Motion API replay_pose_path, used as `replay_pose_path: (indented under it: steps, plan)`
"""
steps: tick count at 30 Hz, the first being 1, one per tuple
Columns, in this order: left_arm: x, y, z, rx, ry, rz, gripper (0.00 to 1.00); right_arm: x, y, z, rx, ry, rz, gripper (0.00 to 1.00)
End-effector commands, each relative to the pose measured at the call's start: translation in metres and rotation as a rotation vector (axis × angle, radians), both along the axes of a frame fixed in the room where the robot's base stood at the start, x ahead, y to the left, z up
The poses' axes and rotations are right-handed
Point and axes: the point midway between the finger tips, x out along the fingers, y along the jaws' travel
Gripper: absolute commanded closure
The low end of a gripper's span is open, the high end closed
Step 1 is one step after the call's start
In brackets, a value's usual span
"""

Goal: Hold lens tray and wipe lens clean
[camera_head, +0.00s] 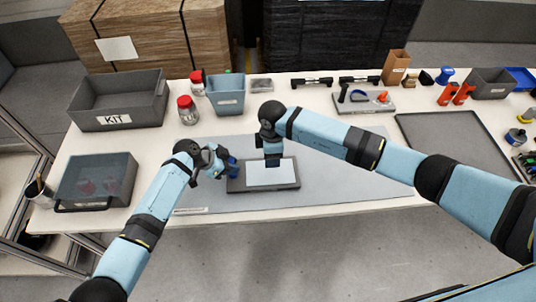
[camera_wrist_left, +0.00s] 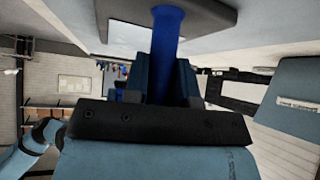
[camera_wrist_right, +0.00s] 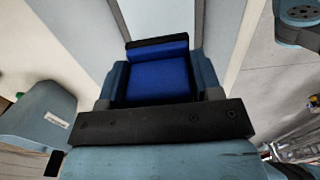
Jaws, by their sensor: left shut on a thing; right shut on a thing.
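The dark lens tray (camera_head: 291,186) lies on the grey mat near the table's front edge. It holds a pale rectangular lens (camera_head: 270,177). My left gripper (camera_head: 228,163) is at the tray's left end, shut on a blue handle (camera_wrist_left: 168,35) that meets the tray in the left wrist view. My right gripper (camera_head: 272,152) points down over the back middle of the lens. It is shut on a blue wiper block with a black edge (camera_wrist_right: 158,75). The block is at the lens surface; I cannot tell whether it touches. The gripper and block hide part of the lens.
The grey mat (camera_head: 340,175) is clear to the right of the tray. A dark flat tray (camera_head: 455,145) lies right.

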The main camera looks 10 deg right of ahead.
Motion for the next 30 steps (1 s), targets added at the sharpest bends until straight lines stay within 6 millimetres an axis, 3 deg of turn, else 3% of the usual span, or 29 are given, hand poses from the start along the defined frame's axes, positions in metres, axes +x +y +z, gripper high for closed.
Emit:
replay_pose_path:
  steps: [6,7,10,22,30]
  plan:
    - [0.000,0.000,0.000,0.001,0.000,0.000,1.00,0.000,0.000,0.000,0.000,0.000,0.000,0.60]
    - [0.000,0.000,0.000,0.001,0.000,0.000,0.69,0.000,0.000,0.000,0.000,0.000,0.000,0.60]
    - [0.000,0.000,0.000,0.001,0.000,0.000,0.46,0.000,0.000,0.000,0.000,0.000,0.000,0.60]
    - [0.000,0.007,0.006,0.001,-0.001,0.001,0.46,0.000,0.000,0.000,0.000,0.000,0.000,0.60]
    - [-0.005,0.044,0.045,0.002,-0.003,0.001,0.46,0.000,0.000,0.000,0.000,0.000,0.000,0.60]
